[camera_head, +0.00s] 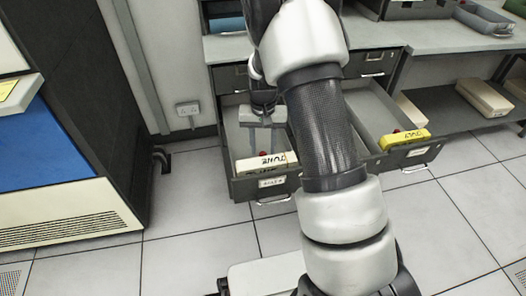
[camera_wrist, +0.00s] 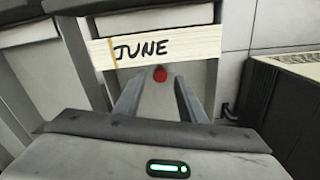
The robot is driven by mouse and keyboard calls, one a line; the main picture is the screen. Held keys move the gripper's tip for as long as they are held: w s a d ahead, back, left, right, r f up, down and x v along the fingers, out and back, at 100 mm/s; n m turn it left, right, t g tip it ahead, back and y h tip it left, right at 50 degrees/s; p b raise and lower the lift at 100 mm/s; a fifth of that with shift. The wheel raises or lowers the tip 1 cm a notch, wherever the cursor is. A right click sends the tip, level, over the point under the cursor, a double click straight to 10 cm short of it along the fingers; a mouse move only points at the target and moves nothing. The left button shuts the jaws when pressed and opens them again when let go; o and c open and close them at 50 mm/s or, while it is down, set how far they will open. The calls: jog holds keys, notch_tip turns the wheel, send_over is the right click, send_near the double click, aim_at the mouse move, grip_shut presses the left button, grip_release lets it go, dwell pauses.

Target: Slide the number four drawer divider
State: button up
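An open drawer (camera_head: 262,184) holds a white divider card marked JUNE (camera_head: 266,162) at its front end. The JUNE card (camera_wrist: 190,45) also spans the upper middle of the wrist view, with a red knob (camera_wrist: 160,74) just below it. My gripper (camera_head: 263,143) reaches down into this drawer, behind the JUNE card. In the wrist view my gripper (camera_wrist: 158,85) has its two fingers apart, with the red knob seen in the gap between them. I cannot tell how deep the knob lies between the fingertips. No number four is readable on any divider.
A second open drawer (camera_head: 413,157) to the right has a yellow JULY card (camera_head: 405,138), partly behind my arm. A grey workbench (camera_head: 440,36) stands above, with trays on it. A blue and black cabinet (camera_head: 70,130) stands at left. The tiled floor in front is clear.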

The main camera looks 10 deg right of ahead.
jog(key=shift+f, duration=0.75)
grip_shut()
jog(key=shift+w+r, duration=0.1)
